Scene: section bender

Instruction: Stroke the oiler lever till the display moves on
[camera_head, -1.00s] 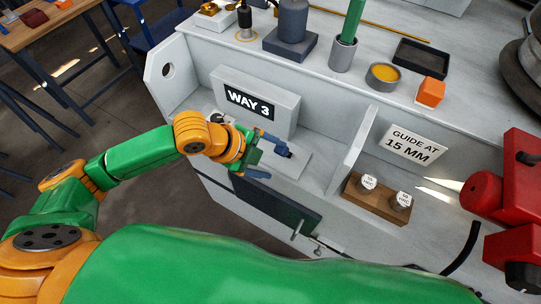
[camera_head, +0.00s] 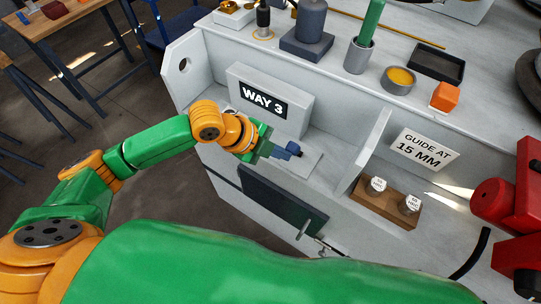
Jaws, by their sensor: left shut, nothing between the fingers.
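The display (camera_head: 263,100) is a pale box with a dark panel reading "WAY 3". It stands in the open bay of the grey cabinet. My left gripper (camera_head: 289,150) is shut and empty, in front of the display and over a light plate (camera_head: 311,165) on the bay floor. A small dark piece shows at its fingertips; I cannot tell whether it is the oiler lever or part of the fingers. No lever can be made out clearly, as the gripper covers that spot. My right gripper is not in view.
A divider (camera_head: 373,141) closes the bay on the right. Beyond it are a "GUIDE AT 15 MM" sign (camera_head: 424,150), a wooden block (camera_head: 387,203) with two white-topped pieces, and a red machine (camera_head: 510,205). Cups, a tray (camera_head: 436,63) and an orange block (camera_head: 445,97) stand on top.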

